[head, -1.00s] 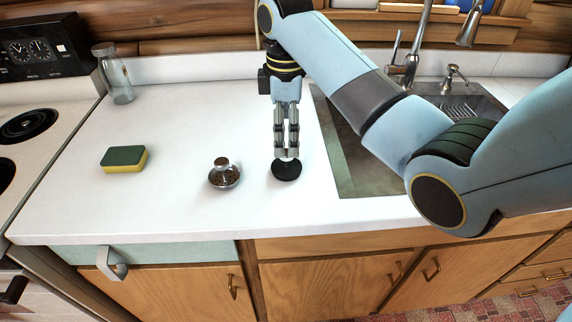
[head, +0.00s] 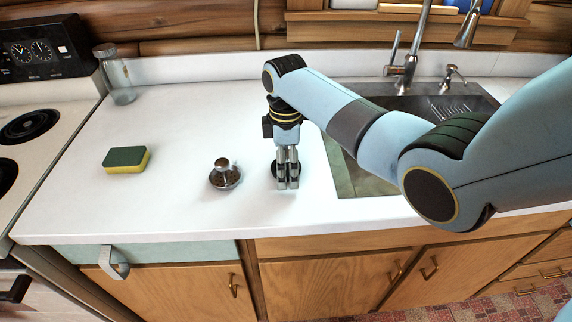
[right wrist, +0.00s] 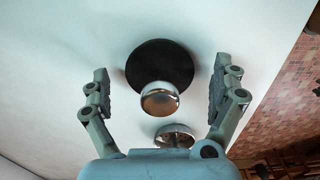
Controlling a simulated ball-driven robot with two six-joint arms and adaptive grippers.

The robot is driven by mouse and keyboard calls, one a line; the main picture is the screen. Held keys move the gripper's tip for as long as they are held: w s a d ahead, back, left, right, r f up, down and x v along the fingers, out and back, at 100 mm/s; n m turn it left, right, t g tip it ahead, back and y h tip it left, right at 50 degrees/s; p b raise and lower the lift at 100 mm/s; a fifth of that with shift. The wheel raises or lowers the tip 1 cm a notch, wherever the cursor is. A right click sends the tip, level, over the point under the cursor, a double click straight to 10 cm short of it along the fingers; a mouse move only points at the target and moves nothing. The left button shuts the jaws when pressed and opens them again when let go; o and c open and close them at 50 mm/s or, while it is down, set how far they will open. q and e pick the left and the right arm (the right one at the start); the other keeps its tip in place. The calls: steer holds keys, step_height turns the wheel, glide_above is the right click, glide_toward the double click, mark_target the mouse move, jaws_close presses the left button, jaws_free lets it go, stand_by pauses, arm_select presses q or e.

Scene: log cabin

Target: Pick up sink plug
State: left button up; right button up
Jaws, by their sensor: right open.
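The sink plug, a round black disc (right wrist: 152,60) with a shiny metal knob (right wrist: 160,98), lies flat on the white counter. In the head view a sliver of the black plug (head: 274,170) shows behind my right gripper's fingers. My right gripper (head: 287,185) points down at the plug. In the right wrist view its two fingers (right wrist: 160,85) are spread apart, with the knob between them and not touching either finger. Nothing is held. My left gripper is not in view.
A metal sink strainer (head: 224,176) stands just left of the plug. A green and yellow sponge (head: 126,160) lies further left, and a glass bottle (head: 114,75) stands at the back. The sink (head: 350,178) is to the right. Counter space between sponge and strainer is clear.

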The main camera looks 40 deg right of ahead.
steer(key=c, duration=1.3)
steer(key=shift+r, duration=0.15)
